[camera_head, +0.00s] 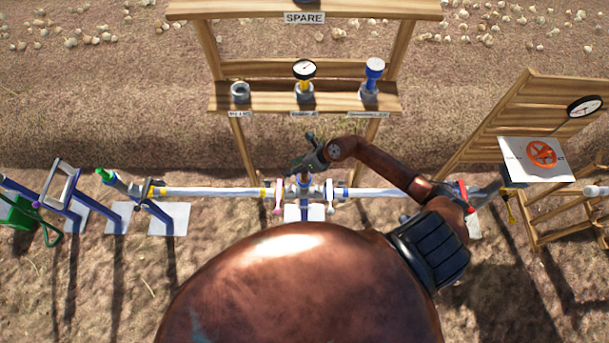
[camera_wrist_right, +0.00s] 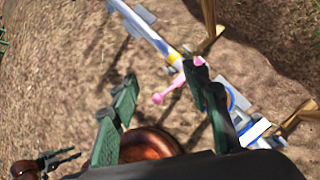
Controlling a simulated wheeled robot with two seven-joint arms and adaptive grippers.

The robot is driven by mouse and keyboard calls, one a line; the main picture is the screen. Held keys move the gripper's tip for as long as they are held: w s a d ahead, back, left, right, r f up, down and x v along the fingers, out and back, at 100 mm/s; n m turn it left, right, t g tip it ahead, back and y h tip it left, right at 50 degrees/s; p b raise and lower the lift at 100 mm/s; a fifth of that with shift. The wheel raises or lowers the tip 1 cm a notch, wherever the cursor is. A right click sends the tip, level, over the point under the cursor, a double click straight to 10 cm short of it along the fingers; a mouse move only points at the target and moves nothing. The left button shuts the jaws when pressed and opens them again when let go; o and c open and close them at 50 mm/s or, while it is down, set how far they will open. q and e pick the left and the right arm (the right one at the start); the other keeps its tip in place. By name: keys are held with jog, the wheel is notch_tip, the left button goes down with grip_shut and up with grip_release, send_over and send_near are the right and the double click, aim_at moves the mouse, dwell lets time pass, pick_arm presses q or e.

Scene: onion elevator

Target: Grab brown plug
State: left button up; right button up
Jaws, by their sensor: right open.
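I cannot make out a brown plug for certain in either view. My right gripper (camera_head: 308,152) is above the middle of the pipe line in the head view. Its two green-dark fingers (camera_wrist_right: 165,95) stand apart in the right wrist view, with nothing held between the tips. A rounded copper-brown surface (camera_wrist_right: 150,146) shows low between the fingers; I cannot tell whether it is part of my body. A small dark, claw-like shape (camera_wrist_right: 45,163) at the lower left may be my left gripper; its state is unclear.
The white pipe (camera_head: 210,192) has pink (camera_head: 277,200) and red (camera_head: 463,192) handles. An orange wheel (camera_head: 541,154) lies right. My copper body hides the front.

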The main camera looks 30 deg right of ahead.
aim_at(304, 176)
jog(key=s+d+f+n+g+h, duration=0.2)
jog(key=d+f+h, duration=0.1)
jog(key=d, duration=0.5)
jog(key=x, duration=0.7)
jog(key=shift+w+a+f+p, duration=0.15)
jog(key=shift+w+a+p, duration=0.15)
jog(key=shift+a, duration=0.2)
grip_shut()
